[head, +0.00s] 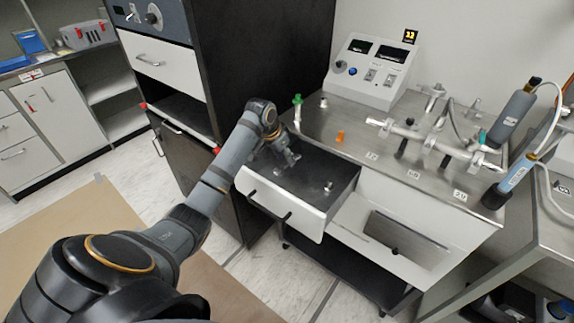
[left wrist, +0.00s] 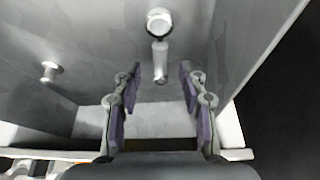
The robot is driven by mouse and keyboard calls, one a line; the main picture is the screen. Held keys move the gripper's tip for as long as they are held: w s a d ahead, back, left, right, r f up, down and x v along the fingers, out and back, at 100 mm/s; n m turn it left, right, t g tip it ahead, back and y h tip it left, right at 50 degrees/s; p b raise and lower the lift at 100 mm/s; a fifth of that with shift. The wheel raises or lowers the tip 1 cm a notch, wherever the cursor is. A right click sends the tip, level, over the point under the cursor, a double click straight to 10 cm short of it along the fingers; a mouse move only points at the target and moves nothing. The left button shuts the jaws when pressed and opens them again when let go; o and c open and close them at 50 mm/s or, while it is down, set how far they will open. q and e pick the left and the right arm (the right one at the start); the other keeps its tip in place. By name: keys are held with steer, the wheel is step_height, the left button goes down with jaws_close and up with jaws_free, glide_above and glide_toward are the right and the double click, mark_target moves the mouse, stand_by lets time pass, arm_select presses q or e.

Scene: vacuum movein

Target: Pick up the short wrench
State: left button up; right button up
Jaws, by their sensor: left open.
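A short silver piece with a round head and a narrow shaft, which looks like the short wrench (left wrist: 159,47), lies in the open drawer in the left wrist view. My left gripper (left wrist: 156,85) is open above it, with the shaft end near the gap between the fingertips and the round head beyond them. Nothing is held. In the head view my left gripper (head: 287,163) reaches down into the drawer (head: 312,222), and I cannot clearly make out the wrench there. My right gripper is not in view.
A second small metal piece (head: 328,186) stands in the drawer, apart from the gripper; it also shows in the left wrist view (left wrist: 50,70). The drawer walls are close around the fingers. A black cabinet (head: 245,60) stands at left; the steel bench (head: 400,165) carries piping and a control box (head: 371,72).

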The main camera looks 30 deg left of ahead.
arm_select(q)
steer(key=shift+x, duration=1.2)
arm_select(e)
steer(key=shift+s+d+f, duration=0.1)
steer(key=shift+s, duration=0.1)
arm_select(q)
steer(key=shift+c, duration=0.5)
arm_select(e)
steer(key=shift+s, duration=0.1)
arm_select(q)
jaws_close()
steer(key=shift+r, duration=0.1)
